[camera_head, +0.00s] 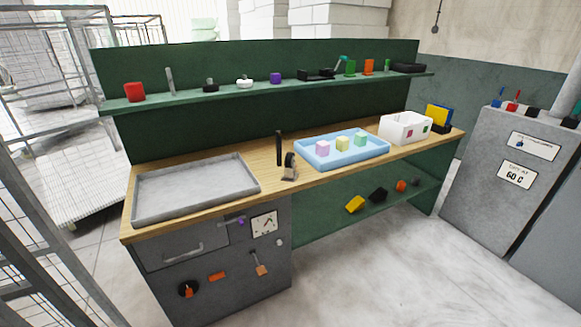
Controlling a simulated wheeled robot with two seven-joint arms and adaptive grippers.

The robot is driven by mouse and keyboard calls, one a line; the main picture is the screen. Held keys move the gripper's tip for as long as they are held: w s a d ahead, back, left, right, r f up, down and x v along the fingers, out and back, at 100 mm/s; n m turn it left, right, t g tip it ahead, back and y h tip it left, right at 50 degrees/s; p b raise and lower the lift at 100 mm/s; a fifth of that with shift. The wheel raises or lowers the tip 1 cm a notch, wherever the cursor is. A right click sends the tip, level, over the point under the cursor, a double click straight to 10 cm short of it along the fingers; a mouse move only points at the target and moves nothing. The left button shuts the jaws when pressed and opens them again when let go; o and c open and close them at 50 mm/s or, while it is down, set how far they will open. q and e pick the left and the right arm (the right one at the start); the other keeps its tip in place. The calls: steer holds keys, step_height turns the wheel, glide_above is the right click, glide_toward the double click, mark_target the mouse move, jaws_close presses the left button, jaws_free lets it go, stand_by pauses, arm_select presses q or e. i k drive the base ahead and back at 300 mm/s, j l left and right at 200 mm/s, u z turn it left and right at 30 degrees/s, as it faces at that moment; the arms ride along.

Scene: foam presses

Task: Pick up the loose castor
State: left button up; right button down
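No thing in the camera_head view is clearly a castor, as the items are small. A small dark object with a grey foot (289,170) stands on the wooden bench top (225,232), between the grey tray and the blue tray; I cannot tell whether it is the castor. A small black item (209,86) sits on the green upper shelf, also too small to name. Neither of my grippers is in view.
A grey tray (196,211) lies on the bench's left. A blue tray (375,153) holds three pastel cubes, with a white bin (390,132) right of it. Grey cabinets (500,180) stand at right, wire cages (30,185) at left. The floor in front is clear.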

mark_target(289, 176)
steer(key=i+l+u, duration=0.1)
steer(key=i+l, duration=0.15)
steer(key=l, duration=0.15)
steer(key=i+l, duration=0.25)
steer(key=l, duration=0.15)
steer(key=i+l+u, duration=0.15)
steer(key=l, duration=0.25)
steer(key=i, duration=0.1)
